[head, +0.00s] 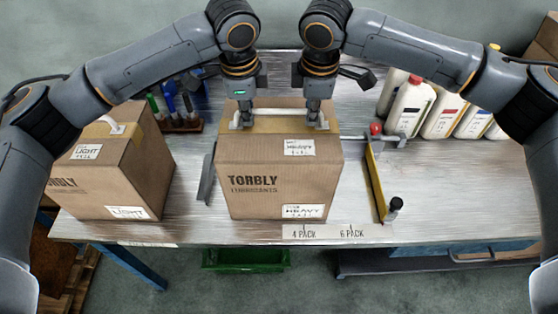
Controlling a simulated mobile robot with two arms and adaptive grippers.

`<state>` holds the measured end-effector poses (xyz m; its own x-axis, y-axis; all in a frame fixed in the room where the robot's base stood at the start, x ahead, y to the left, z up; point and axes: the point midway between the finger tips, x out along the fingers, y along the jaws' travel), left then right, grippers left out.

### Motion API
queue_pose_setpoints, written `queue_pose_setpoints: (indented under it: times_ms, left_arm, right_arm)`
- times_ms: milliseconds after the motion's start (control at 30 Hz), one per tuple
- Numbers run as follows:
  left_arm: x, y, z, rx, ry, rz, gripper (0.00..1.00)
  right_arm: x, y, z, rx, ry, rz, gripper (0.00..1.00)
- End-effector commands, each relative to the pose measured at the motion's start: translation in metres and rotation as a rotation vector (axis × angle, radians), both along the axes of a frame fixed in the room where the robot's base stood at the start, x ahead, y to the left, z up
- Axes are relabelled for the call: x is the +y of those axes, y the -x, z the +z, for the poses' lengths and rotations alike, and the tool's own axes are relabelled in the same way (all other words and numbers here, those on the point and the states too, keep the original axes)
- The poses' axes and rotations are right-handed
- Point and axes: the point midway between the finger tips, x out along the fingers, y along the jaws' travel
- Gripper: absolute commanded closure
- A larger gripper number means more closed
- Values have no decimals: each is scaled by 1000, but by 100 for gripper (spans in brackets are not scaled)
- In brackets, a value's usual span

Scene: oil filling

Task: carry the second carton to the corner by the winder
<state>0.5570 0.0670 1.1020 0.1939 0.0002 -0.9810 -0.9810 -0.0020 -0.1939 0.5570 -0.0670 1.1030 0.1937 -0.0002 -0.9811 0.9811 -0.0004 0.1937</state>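A brown carton (277,180) marked TORBLY LUBRICANTS and HEAVY stands upright in the middle of the table, with a white carry handle (280,111) on its taped top. My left gripper (246,117) is down at the left end of this handle, and my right gripper (313,117) at its right end. Whether their fingers are closed on it is too small to tell. Another brown carton (105,180), marked LIGHT, stands at the left end of the table, with a white handle on top, partly behind my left arm. I cannot make out a winder.
A metal guide (207,175) lies left of the middle carton, and a yellow-edged stop (375,180) with a red knob stands right of it. Several white bottles (410,108) stand at the back right. The table's right front (460,195) is clear. A green crate (245,260) is below.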

Motion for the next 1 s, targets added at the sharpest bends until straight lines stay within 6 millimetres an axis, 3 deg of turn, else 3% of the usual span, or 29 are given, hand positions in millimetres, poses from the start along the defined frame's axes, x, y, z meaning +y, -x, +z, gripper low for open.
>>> queue_pose_setpoints:
  times_ms: [567, 1000]
  left_arm:
    - [-1, -2, 10, -9, 5, -1, 100]
    - [-1, -1, 43, -9, 5, -2, 100]
  right_arm:
    - [1, -2, 11, -11, -6, -1, 100]
    - [1, -2, 43, -11, -6, 0, 100]
